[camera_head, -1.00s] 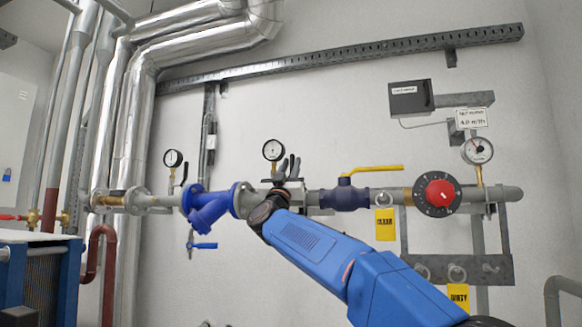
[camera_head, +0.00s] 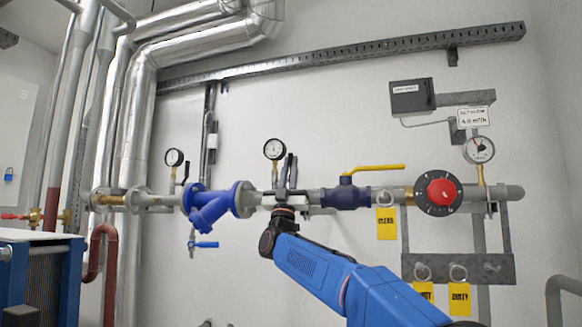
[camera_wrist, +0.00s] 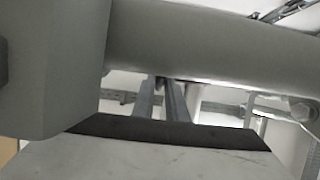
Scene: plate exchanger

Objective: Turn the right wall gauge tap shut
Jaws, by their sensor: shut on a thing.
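The right wall gauge (camera_head: 274,149) is a small round white dial above the grey pipe. My gripper (camera_head: 287,160) reaches up from below in front of the pipe, just right of the dial's stem. Its two fingers stand upright and close together, shut on the gauge's tap, which they mostly hide. In the wrist view my gripper (camera_wrist: 160,88) shows as two narrow grey fingers passing under the pipe (camera_wrist: 215,45), with a dark bit between their tips. The tap's lever cannot be made out clearly there.
A left gauge (camera_head: 174,157) with a dark upright lever, a blue strainer (camera_head: 210,207), a yellow-handled valve (camera_head: 346,194) and a red dial (camera_head: 439,194) sit along the same pipe. Yellow tags hang below, one on the valve (camera_head: 386,223). A blue-framed unit (camera_head: 40,280) stands lower left.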

